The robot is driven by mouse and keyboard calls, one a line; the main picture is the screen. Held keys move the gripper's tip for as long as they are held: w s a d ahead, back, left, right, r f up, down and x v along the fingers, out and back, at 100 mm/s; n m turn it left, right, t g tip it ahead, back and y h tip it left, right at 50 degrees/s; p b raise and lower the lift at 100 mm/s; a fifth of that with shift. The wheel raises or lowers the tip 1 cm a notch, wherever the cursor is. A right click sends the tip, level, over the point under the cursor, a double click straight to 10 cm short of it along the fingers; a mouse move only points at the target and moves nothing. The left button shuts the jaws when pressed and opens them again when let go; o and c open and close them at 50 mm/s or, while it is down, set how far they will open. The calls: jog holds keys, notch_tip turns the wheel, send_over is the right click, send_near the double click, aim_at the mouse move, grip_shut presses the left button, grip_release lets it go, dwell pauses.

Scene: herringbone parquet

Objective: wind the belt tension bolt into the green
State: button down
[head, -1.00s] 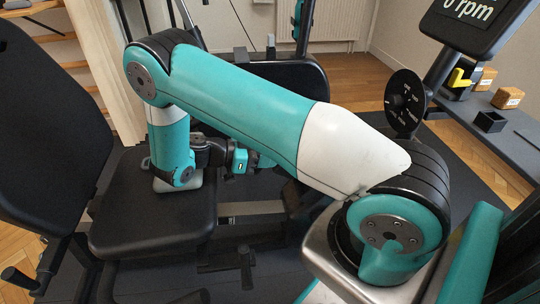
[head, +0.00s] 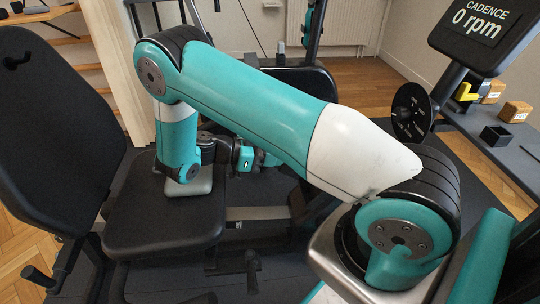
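My arm reaches from the lower right over to the left, then down and back to the right at its wrist. My gripper (head: 272,159) is small and partly hidden behind my own upper arm, close to the dark frame of the exercise machine. I cannot tell whether its fingers are open or shut, or whether they touch anything. I cannot make out the belt tension bolt or a green mark in this view. A black disc dial (head: 412,112) with white lettering stands at the right. The console screen (head: 480,25) above it reads "CADENCE 0 rpm".
A black padded seat (head: 165,225) and backrest (head: 55,120) fill the left. A grey shelf (head: 515,160) at the right carries a small open black box (head: 496,136), wooden blocks (head: 515,111) and a yellow-and-black item (head: 466,92). Parquet (head: 375,82) shows behind.

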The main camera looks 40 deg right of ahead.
jog(key=shift+s+d+r+p, duration=0.35)
jog(key=shift+d+r+p, duration=0.15)
jog(key=shift+r, duration=0.25)
jog(key=shift+s+d+r+p, duration=0.3)
jog(key=shift+d+r+p, duration=0.15)
jog(key=shift+r, duration=0.35)
jog(key=shift+s+d+r+p, duration=0.4)
jog(key=shift+r+p, duration=0.1)
jog(key=shift+r, duration=0.25)
